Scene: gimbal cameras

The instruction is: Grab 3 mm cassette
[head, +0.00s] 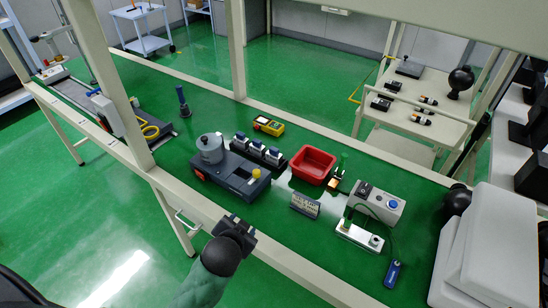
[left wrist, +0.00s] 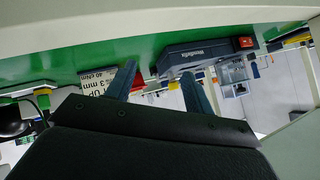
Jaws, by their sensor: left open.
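Several small blue-and-white cassettes (head: 257,149) stand in a row on a black rack in the middle of the green bench; their size marks are too small to read. A small sign (head: 305,205) stands in front of the red bin; in the left wrist view the sign (left wrist: 97,80) reads 3 mm and 40 cNm. My left gripper (head: 234,224) is open and empty at the bench's front edge, nearer than the dark blue-grey machine and apart from the cassettes. Its two fingers (left wrist: 160,75) show apart in the left wrist view. My right gripper is not seen.
The dark machine (head: 230,178) stands between my left gripper and the cassettes; it also shows in the left wrist view (left wrist: 193,57). A red bin (head: 313,165), yellow meter (head: 268,125) and control box (head: 376,203) stand nearby. A pale frame rail (head: 190,200) runs along the front.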

